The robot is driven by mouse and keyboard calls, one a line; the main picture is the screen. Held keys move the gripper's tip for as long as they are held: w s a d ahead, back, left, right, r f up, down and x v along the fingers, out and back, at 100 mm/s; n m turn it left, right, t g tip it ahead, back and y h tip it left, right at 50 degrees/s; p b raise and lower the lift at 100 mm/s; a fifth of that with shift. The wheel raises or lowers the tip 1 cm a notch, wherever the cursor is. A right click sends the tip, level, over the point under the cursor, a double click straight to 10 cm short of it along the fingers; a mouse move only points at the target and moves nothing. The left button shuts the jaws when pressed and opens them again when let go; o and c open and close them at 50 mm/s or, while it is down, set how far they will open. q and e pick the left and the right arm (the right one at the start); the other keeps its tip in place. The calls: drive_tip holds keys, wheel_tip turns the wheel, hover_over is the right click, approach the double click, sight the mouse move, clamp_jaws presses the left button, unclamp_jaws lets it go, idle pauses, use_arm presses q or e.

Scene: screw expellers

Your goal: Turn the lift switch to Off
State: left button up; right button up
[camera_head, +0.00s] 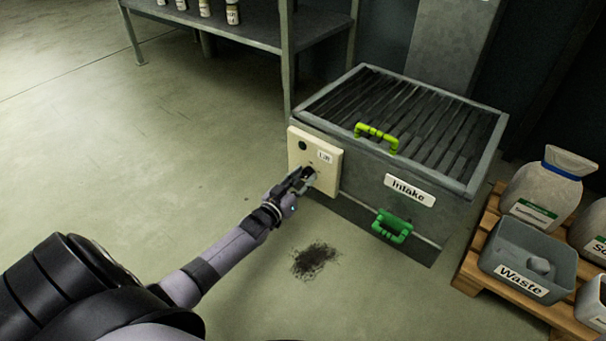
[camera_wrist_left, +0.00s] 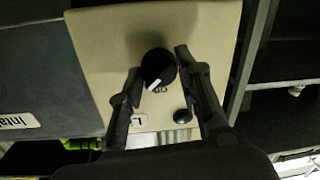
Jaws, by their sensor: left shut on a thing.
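The cream switch panel (camera_head: 331,168) is on the left side of the grey Intake box, with a "Lift" label (camera_head: 325,156). The black lift switch knob (camera_wrist_left: 157,66) shows in the left wrist view. Its white pointer aims toward the lower left of that picture, beside small markings that are partly hidden. My left gripper (camera_head: 305,178) is at the panel, shut on the knob, one finger on each side; it also shows in the left wrist view (camera_wrist_left: 159,62). The gripper hides the knob in the head view. My right gripper is not in view.
A round black button (camera_head: 302,145) is on the same panel. The Intake box (camera_head: 365,185) has a lime handle (camera_head: 377,137) and a green handle (camera_head: 392,226). A pallet with a Waste bin (camera_head: 520,283) is at right. The floor at left is clear.

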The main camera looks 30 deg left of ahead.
use_arm(q)
drive_tip(key=shift+r+n+p, duration=0.15)
drive_tip(key=shift+n+p, duration=0.4)
drive_tip(key=shift+n, duration=0.35)
drive_tip(key=n+p, duration=0.1)
drive_tip(key=n, duration=0.1)
drive_tip(key=shift+n, duration=0.4)
drive_tip(key=shift+n+g+h, duration=0.3)
drive_tip(key=shift+n, duration=1.8)
drive_tip(key=o, duration=1.1)
drive_tip(key=s, duration=1.2)
drive_tip(key=shift+a+r, duration=0.25)
drive_tip(key=shift+a, duration=0.05)
drive_tip(key=shift+p, duration=0.3)
